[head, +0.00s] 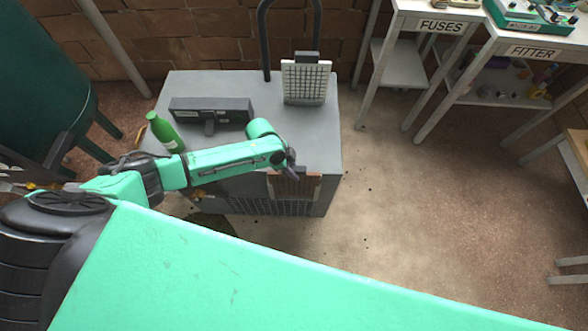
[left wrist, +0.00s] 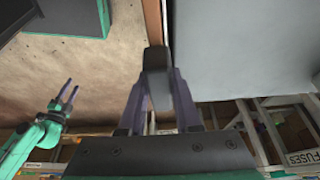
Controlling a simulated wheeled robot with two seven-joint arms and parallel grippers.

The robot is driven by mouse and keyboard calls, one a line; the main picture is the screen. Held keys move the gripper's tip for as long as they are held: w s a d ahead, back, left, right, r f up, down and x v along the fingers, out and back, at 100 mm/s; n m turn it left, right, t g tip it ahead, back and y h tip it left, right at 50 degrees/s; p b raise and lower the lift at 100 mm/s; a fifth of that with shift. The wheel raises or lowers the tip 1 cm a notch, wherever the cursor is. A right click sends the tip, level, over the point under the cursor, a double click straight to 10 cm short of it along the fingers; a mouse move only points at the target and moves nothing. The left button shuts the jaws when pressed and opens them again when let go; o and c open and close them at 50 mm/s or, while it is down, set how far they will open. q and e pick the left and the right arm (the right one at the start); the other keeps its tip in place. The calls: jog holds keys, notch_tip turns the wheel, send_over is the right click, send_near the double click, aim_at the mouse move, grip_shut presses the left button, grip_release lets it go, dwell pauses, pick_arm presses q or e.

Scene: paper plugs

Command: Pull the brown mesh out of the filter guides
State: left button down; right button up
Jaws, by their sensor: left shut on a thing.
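The brown mesh (head: 306,187) shows at the upper right of the grey cabinet's front, partly hidden by my left gripper. In the left wrist view its thin brown edge (left wrist: 153,22) runs beside the grey cabinet face. My left gripper (head: 290,169) is at the mesh's top; in the left wrist view (left wrist: 159,88) its fingers are shut on a dark tab at the mesh's end. The filter guides cannot be made out clearly. My right gripper (left wrist: 69,92) is open and empty, off to the left in the left wrist view, away from the mesh.
The grey cabinet (head: 245,84) carries a pale mesh panel (head: 305,82) standing upright, a dark box-like piece (head: 211,108) and a green bottle (head: 164,131). A black hooped handle (head: 264,35) rises behind. Tables marked FUSES (head: 440,27) and FITTER (head: 533,53) stand right. Floor between is clear.

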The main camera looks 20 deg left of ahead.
pick_arm(q)
notch_tip(320, 180, up, 16)
jog(key=p, duration=1.2)
jog(key=shift+f, duration=0.25)
dwell(2.1)
jog(key=shift+r, duration=1.5)
